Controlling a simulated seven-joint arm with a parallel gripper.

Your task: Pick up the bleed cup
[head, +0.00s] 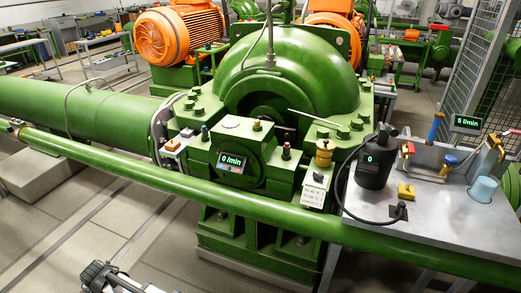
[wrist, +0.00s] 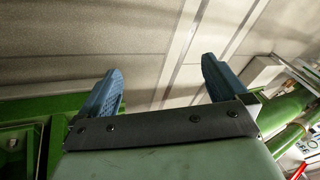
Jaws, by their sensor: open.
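A light blue cup, the likely bleed cup (head: 482,190), stands upright near the right end of the grey metal bench (head: 428,215) in the head view. My gripper (wrist: 162,66) shows in the wrist view with its two blue fingers spread wide and nothing between them. It points at the tiled floor, with green machinery at the sides. The cup is not in the wrist view. In the head view, a grey and black part of my arm shows at the bottom left, far from the cup; the fingers cannot be made out there.
A long green pipe (head: 190,188) crosses in front of the green pump.

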